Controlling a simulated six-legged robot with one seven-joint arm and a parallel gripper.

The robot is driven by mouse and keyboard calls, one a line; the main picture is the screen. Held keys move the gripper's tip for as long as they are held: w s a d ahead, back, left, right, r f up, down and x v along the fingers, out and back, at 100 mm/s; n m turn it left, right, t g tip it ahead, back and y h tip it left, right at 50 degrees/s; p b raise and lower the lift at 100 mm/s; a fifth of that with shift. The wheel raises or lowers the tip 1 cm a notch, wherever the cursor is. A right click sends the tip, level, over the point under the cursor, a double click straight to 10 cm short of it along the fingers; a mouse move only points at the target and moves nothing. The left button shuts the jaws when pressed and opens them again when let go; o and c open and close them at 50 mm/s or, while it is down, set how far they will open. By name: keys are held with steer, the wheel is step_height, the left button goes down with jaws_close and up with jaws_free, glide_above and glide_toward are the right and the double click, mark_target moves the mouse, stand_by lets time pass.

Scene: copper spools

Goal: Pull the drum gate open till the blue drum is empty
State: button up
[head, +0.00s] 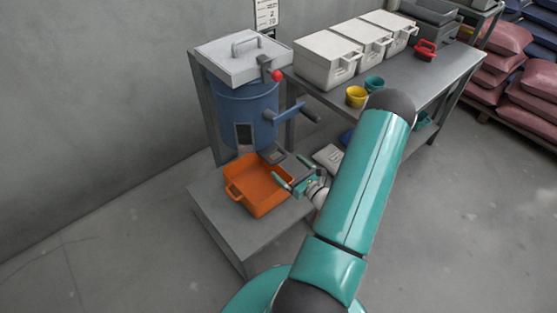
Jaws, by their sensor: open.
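The blue drum (248,110) stands upright on a grey stand, with a light grey lid (240,62) and handle on top. A lever with a red knob (277,76) is at its upper right. A blue arm with a dark grip (308,113) sticks out from its right side. A dark framed panel (243,137) is low on its front; I cannot tell whether it is the gate. An orange tray (262,204) sits below the drum's front. My gripper (281,172) is open beside the tray's right edge, below the drum. The drum's inside is hidden.
A grey bench (452,66) behind holds white bins (328,62), a yellow cup (356,96), a teal cup (374,83) and a red item (425,49). The low grey platform (232,230) has bare space in front of the tray. Pink sacks (503,40) are stacked at right.

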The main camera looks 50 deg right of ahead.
mark_target(280, 158)
steer(key=w, duration=0.5)
steer(key=shift+w+d, duration=0.25)
steer(key=shift+w, duration=0.1)
steer(key=c, duration=1.3)
steer(key=s, duration=0.5)
steer(key=shift+a, duration=0.35)
steer(key=o, duration=1.3)
